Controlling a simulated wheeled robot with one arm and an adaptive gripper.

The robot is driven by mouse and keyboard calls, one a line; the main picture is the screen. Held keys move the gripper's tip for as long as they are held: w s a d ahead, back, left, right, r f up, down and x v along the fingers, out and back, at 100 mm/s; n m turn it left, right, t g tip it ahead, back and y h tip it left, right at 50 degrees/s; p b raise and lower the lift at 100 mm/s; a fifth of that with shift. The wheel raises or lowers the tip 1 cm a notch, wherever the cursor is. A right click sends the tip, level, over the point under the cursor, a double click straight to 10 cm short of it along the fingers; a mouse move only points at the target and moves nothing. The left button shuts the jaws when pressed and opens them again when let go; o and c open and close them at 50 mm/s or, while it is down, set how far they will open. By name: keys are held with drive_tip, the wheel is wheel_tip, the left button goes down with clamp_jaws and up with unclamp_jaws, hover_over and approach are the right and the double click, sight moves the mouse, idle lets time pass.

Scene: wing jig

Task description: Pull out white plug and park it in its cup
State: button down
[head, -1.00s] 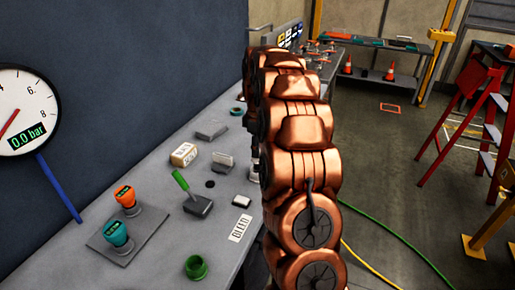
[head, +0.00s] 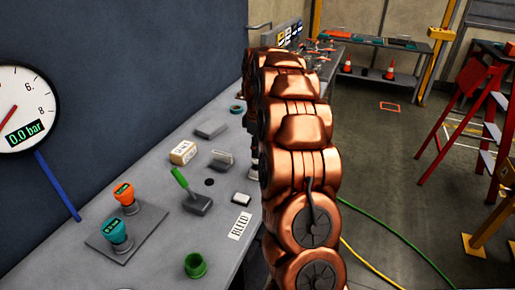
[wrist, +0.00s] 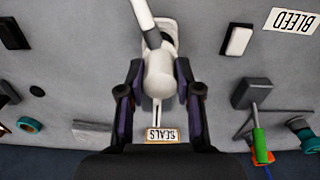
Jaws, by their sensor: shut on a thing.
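In the wrist view my gripper (wrist: 160,90) is shut on a rounded white plug (wrist: 158,74), with a dark finger on each side. A grey-white rod or hose (wrist: 143,18) runs from the plug toward the top edge. A pale fitting shows just behind the plug; I cannot tell whether the plug is still seated in it. In the head view my copper arm hides the gripper and plug. A green cup (head: 195,265) stands near the front of the bench; I cannot identify a white plug's cup.
The grey bench (head: 165,265) holds a seals box (head: 183,153), a green-handled lever (head: 197,203), a white block (head: 240,199), a BLEED label (head: 240,225), and orange (head: 123,197) and teal (head: 115,232) fittings. A gauge (head: 25,110) reads 0.0 bar. Hoses cross the floor at right.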

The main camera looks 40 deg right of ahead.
drive_tip(key=shift+f+b, duration=0.6)
drive_tip(key=shift+f, duration=0.55)
idle(0.4)
drive_tip(key=c, duration=0.7)
unclamp_jaws()
wheel_tip(320, 180, up, 12)
drive_tip(key=shift+f, duration=0.25)
drive_tip(key=shift+r, duration=0.3)
